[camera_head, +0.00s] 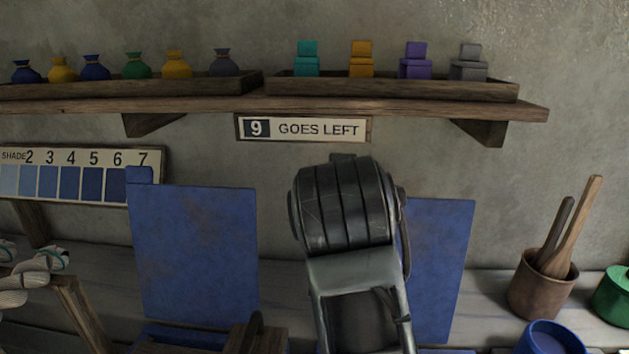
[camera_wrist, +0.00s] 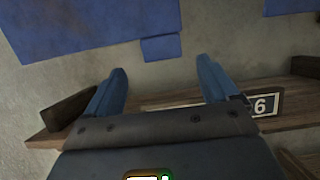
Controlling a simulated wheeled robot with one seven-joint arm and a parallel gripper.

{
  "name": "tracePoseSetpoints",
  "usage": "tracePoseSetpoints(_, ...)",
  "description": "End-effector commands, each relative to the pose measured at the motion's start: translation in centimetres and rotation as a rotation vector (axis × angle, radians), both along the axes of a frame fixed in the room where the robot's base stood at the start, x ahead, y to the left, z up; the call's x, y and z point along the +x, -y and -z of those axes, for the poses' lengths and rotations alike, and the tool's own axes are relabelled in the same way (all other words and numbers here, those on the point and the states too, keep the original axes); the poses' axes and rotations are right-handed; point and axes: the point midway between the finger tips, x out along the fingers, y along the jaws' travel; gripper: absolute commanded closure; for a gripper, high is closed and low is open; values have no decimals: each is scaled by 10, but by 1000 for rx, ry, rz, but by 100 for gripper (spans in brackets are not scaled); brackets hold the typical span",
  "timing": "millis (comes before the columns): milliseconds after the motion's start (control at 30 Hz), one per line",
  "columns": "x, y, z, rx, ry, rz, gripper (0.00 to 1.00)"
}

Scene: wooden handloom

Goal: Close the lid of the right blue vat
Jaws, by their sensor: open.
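Two blue vat lids stand open and upright against the wall. The right lid (camera_head: 440,265) is partly hidden behind my arm in the head view. In the wrist view, which looks upside down, the right lid (camera_wrist: 90,22) fills the upper left, with its small blue tab (camera_wrist: 161,47) at its corner. My gripper (camera_wrist: 161,65) is open and empty, its fingertips on either side of the tab in the picture; I cannot tell whether they touch it. The head view hides the fingers behind my arm.
The left lid (camera_head: 192,255) stands open too. A wooden shelf (camera_head: 400,105) with pouches and blocks runs above, with a sign (camera_head: 303,129) below it. A tool pot (camera_head: 541,290), a blue pot (camera_head: 549,338) and a green pot (camera_head: 613,295) stand at the right.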

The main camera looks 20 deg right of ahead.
Motion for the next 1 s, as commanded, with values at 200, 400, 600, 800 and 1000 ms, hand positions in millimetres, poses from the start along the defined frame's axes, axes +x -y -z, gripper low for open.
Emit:
tracePoseSetpoints(200, 17, 7, 6, 5, -5, 4, 13)
tracePoseSetpoints(400, 44, 18, 18, 5, -3, 2, 13)
tracePoseSetpoints(600, 62, 25, 26, 4, -3, 2, 13)
tracePoseSetpoints(800, 67, 27, 29, 5, -1, 2, 13)
tracePoseSetpoints(1000, 66, 27, 29, 3, -1, 1, 17)
